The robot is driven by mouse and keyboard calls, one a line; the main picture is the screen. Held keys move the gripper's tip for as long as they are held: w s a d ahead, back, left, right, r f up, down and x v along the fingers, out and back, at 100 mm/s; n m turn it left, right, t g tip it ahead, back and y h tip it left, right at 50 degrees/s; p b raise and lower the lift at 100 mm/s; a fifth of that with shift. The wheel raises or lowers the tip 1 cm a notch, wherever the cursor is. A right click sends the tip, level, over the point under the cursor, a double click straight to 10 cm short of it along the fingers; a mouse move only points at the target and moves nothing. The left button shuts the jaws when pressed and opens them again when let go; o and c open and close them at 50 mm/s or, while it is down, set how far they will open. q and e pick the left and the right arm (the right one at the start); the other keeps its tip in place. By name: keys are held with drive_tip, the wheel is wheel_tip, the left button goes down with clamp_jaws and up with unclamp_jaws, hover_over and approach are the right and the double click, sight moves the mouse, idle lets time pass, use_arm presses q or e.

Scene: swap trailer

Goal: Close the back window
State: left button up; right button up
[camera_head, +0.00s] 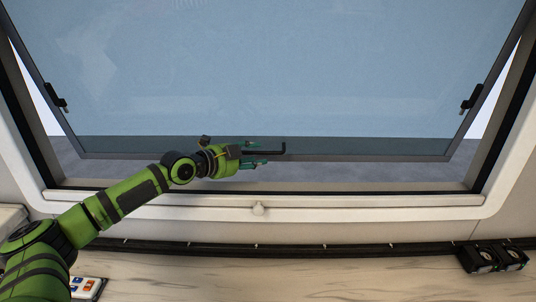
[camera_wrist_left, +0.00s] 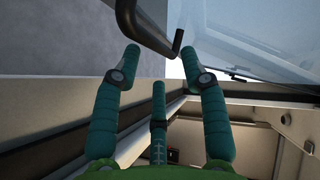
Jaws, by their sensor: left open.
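The back window pane (camera_head: 290,70) is tinted blue with a dark frame and is swung outward, leaving a gap above the sill. A black handle bar (camera_head: 268,152) is at its lower edge, near the middle. My left gripper (camera_head: 262,153) is open and reaches out through the gap beside the handle. In the left wrist view, the handle (camera_wrist_left: 135,28) lies just beyond my open fingertips (camera_wrist_left: 160,60), with its bent end between and ahead of them. I cannot tell whether a finger touches it. My right gripper is not in view.
Black latches sit at the left (camera_head: 56,98) and right (camera_head: 471,98) sides of the pane. A wooden counter (camera_head: 330,280) runs below, with a black device (camera_head: 492,257) at the right.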

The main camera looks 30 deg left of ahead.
sight(264, 153)
use_arm(q)
drive_tip(key=p+x, duration=0.1)
drive_tip(key=x, duration=0.3)
drive_tip(key=shift+w, duration=0.2)
drive_tip(key=shift+w+d+f, duration=0.1)
drive_tip(key=shift+w+d, duration=0.05)
drive_tip(key=shift+w, duration=0.2)
drive_tip(key=shift+c, duration=1.2)
clamp_jaws()
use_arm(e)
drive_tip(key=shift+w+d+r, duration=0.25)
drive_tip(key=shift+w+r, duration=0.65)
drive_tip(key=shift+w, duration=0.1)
